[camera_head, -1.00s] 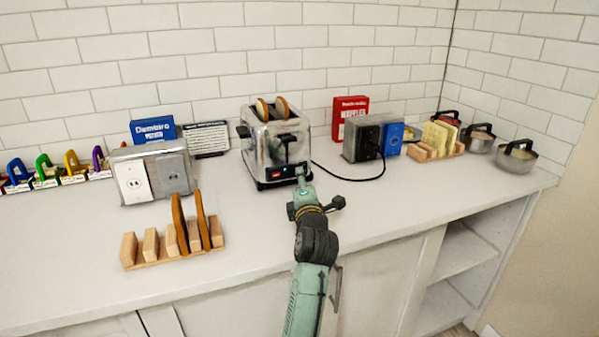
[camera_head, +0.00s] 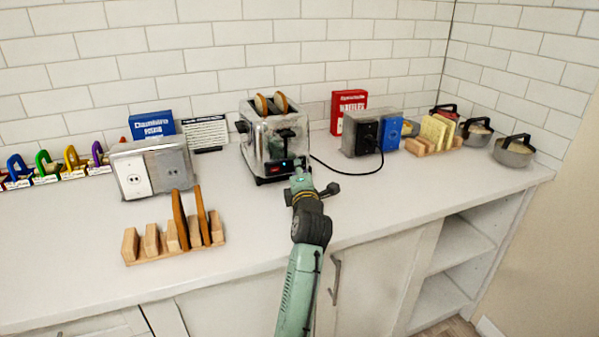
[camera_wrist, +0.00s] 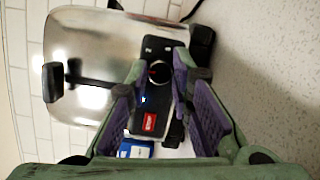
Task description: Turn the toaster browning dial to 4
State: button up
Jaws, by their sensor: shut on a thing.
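The chrome toaster (camera_head: 262,139) stands on the counter with two slices of bread in its slots. In the wrist view the toaster (camera_wrist: 90,50) lies sideways, with its black control panel (camera_wrist: 143,121) carrying a red label and a small light. In the head view my gripper (camera_head: 300,171) is at the toaster's front right corner and hides the dial. The dial's setting is not readable.
A black cord (camera_head: 345,174) runs right from the toaster to a metal outlet box (camera_head: 360,132). A wooden rack (camera_head: 170,257) stands front left, beside a double outlet box (camera_head: 133,177). Metal pots (camera_head: 513,155) stand far right. The counter's front middle is clear.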

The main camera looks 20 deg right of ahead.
grip_shut()
